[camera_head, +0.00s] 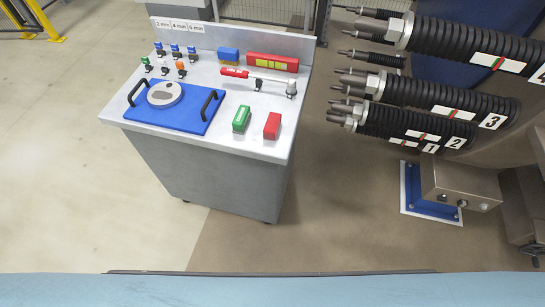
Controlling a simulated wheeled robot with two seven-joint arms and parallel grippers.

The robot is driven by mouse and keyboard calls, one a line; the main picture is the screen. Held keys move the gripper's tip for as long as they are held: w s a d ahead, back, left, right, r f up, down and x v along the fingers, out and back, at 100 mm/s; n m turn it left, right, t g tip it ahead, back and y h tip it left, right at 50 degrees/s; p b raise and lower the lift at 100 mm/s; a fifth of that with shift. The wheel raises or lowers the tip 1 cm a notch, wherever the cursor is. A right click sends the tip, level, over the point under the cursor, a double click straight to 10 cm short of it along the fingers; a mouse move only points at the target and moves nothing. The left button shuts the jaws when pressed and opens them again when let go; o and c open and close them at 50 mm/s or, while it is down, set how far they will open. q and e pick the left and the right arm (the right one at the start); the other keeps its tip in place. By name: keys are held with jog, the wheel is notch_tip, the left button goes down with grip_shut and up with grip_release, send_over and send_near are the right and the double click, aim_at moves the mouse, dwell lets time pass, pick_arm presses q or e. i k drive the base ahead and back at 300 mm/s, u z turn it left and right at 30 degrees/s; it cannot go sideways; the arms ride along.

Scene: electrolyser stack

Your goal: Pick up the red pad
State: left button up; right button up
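A small red pad (272,126) lies on the grey top of the cart (225,139), close to its front right corner. A green block of similar size (242,118) lies just to its left, with a gap between them. Neither of my grippers shows in the head view, and nothing touches the red pad.
A blue tray (205,121) with black handles and a grey disc (164,94) sits left. Behind are several small coloured fittings, a red-handled wrench (258,82), a blue block (229,54) and a red case (272,62).

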aim_at(271, 125)
jog(key=k, duration=0.3)
jog(key=u, duration=1.9)
jog(key=i, duration=1.6)
jog(key=z, duration=2.7)
jog(key=i, duration=0.5)
jog(key=u, duration=0.05)
